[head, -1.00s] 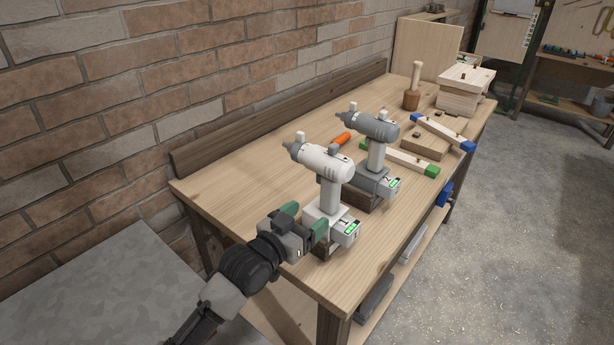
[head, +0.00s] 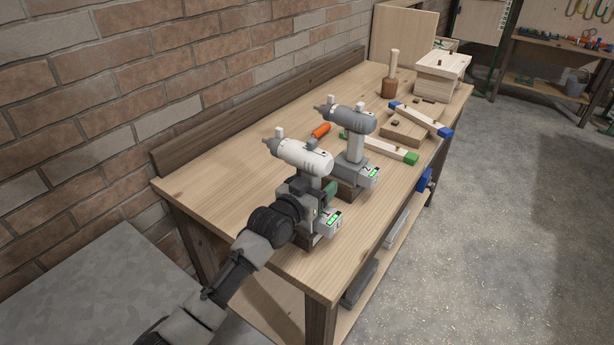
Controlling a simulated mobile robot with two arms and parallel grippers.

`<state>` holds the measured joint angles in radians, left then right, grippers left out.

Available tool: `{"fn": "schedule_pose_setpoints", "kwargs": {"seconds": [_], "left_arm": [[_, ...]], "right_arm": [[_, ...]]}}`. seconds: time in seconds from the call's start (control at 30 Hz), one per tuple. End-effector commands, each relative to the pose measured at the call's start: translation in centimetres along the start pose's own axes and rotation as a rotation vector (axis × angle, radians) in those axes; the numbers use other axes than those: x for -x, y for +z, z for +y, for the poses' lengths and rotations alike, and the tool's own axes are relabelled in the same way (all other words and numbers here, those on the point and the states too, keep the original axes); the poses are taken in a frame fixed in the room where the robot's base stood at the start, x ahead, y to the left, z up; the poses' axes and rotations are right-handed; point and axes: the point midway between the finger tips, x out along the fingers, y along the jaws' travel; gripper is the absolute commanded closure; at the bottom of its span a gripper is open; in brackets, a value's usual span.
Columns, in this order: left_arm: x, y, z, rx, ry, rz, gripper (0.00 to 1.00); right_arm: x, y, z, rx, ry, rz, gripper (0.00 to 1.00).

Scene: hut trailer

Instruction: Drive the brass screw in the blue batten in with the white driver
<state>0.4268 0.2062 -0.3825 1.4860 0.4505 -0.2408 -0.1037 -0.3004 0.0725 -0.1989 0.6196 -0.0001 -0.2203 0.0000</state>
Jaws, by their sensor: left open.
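The white driver (head: 303,158) stands upright on its base near the front of the workbench, nose pointing left, with a green light on its battery. My left gripper (head: 314,192) is at its handle, fingers open, one green finger pad showing beside the grip. The gripper hides much of the handle, and I cannot tell whether the fingers touch it. The blue batten (head: 421,119), pale wood with blue ends, lies farther back, slanting across a wooden block. I cannot make out its brass screw clearly. My right gripper is not in view.
A grey driver (head: 350,121) stands just behind the white one. A green-ended batten (head: 381,149), an orange-handled tool (head: 321,130), a mallet (head: 390,85) and a wooden box (head: 441,77) are also on the bench (head: 215,185). The bench's left part is clear.

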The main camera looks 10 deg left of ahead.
Motion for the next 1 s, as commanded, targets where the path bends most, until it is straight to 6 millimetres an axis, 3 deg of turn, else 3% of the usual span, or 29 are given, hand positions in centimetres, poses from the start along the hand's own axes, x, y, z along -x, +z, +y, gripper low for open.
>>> {"fn": "schedule_pose_setpoints", "kwargs": {"seconds": [0.2, 0.67, 1.0], "left_arm": [[-0.01, 0.06, 0.00, 0.000, 0.000, -0.001, 0.29], [0.01, 0.06, -0.01, 0.000, 0.000, -0.001, 1.00], [-0.03, -0.40, -0.03, -0.001, 0.000, 0.008, 1.00]], "right_arm": [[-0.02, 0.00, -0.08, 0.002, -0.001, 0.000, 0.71], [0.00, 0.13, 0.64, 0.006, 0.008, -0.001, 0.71], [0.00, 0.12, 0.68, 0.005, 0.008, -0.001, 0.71]]}}
